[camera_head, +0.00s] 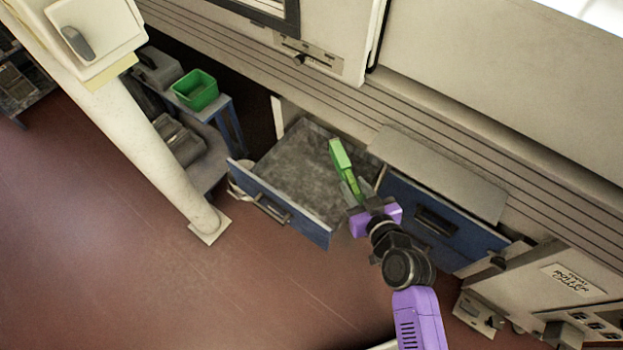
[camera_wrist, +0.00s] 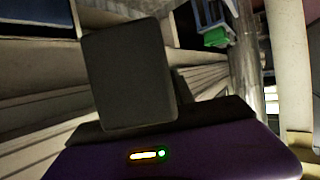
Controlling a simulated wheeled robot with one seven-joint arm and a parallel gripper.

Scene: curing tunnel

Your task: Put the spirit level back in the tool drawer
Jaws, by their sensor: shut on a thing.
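The green spirit level (camera_head: 341,158) is a narrow bar. My gripper (camera_head: 356,190) is shut on its near end, and the rest sticks out past the fingers, up and to the left in the head view. The tool drawer (camera_head: 285,207) is pulled open, with a blue front and a bare grey floor. The level shows over the right part of the drawer's opening; its height above the floor is hard to tell. In the wrist view a dark grey block fills the middle, and I cannot tell whether it is the level or a finger.
A second blue-fronted drawer (camera_head: 438,225) is to the right, under a grey plate (camera_head: 440,172). A green bin (camera_head: 195,90) stands on a blue-legged table at the left, also in the wrist view (camera_wrist: 216,37). A pale post (camera_head: 165,140) rises left of the drawer. The red floor in front is clear.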

